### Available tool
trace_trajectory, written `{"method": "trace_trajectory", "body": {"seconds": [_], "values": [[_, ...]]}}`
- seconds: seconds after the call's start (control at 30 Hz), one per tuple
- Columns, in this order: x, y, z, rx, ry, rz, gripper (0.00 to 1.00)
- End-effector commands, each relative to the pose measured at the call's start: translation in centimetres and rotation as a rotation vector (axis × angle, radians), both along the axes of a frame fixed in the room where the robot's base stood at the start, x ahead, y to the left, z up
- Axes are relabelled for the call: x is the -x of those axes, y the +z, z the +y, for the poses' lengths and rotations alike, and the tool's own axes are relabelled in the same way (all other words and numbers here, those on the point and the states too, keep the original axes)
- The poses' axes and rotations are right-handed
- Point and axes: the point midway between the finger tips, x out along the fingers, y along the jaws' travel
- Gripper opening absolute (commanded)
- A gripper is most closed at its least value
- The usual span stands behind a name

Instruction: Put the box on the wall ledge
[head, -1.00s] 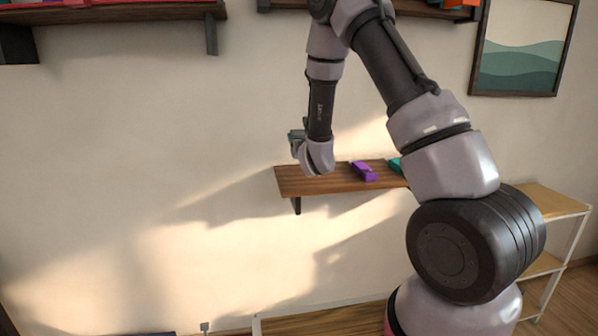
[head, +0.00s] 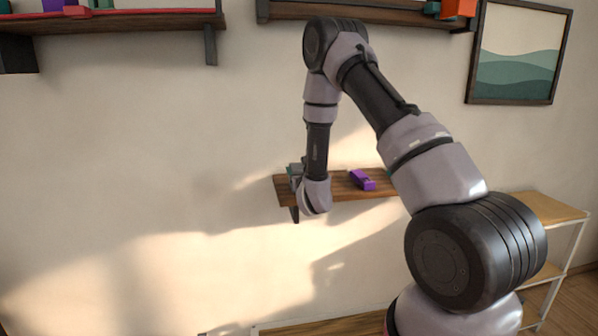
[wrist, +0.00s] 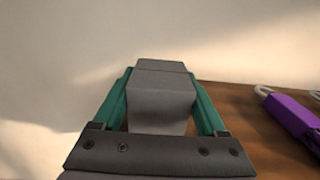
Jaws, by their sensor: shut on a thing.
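The box (wrist: 162,98) is a plain grey block. In the wrist view it sits between the two teal fingers of my gripper (wrist: 160,78), which is shut on it. The wall ledge (head: 337,187) is a brown wooden board on dark brackets. In the head view my gripper (head: 296,170) is at the ledge's left end, partly hidden by my own wrist. The ledge's wood (wrist: 245,105) shows right of and below the box in the wrist view. I cannot tell whether the box touches the ledge.
A purple object (head: 361,180) lies on the ledge to the right of my gripper; in the wrist view it has a pale loop. Dark shelves (head: 130,22) are above, with a framed picture (head: 519,50) at right and a light shelf unit (head: 545,208) below it.

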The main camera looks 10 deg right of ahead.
Motion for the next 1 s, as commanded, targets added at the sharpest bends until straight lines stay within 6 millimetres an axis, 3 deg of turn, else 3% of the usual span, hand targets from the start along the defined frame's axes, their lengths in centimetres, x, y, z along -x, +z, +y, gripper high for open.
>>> {"method": "trace_trajectory", "body": {"seconds": [0.03,0.07,0.1,0.47,0.8,1.0], "values": [[0.0,-0.1,0.0,0.0,0.0,0.0,0.86],[0.0,0.0,0.0,0.0,0.0,0.0,0.98],[0.0,0.0,0.0,0.0,0.0,0.0,1.0],[0.8,0.2,0.1,0.001,0.002,0.001,1.0],[7.8,0.2,0.2,0.004,0.004,0.004,1.0],[10.9,0.2,0.1,0.002,0.002,0.002,1.0]]}}
